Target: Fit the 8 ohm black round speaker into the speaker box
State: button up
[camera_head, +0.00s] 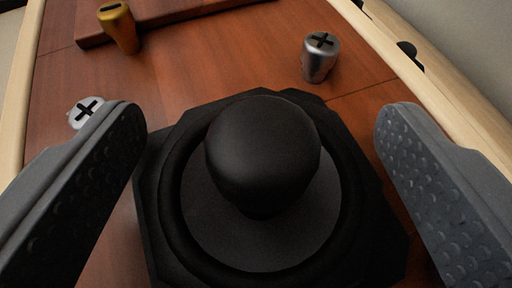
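A black speaker (262,236) with a round cone and ring in an angular black frame lies below my gripper, face up. A large black dome (262,150) rises from its middle. My gripper (260,125) is open, with one grey finger on each side of the dome and clear of it. The fingers hide parts of the frame's sides, and the picture's bottom edge cuts off its near part. No ohm marking is readable. I cannot tell whether any of the wood in view belongs to the speaker box.
A gold post (121,30) with a minus mark stands at upper left, beside a raised wooden board (180,10). A silver post (319,58) with a plus stands at upper right. Another plus-marked piece (84,110) is partly behind the left finger. Pale edges border the reddish wood.

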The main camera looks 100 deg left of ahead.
jog(key=shift+o, duration=0.5)
jog(key=p+v, duration=0.2)
jog(key=v, duration=1.2)
jog(key=s+d+r+m+t+h+p, duration=0.1)
jog(key=d+r+m+t+h, duration=0.3)
jog(key=r, duration=0.8)
jog(key=s+d+r+m+t+h+p, duration=0.1)
jog(key=s+d+r+m+t+h, duration=0.2)
jog(key=d+r+m+t, duration=0.4)
jog(key=s+d+r+m+t+h+p, duration=0.2)
jog(key=d+r+m+t+h, duration=0.4)
jog(key=r, duration=1.2)
jog(key=m, duration=0.2)
jog(key=shift+s+d+m, duration=0.3)
jog(key=shift+d+m, duration=0.1)
jog(key=shift+c, duration=0.4)
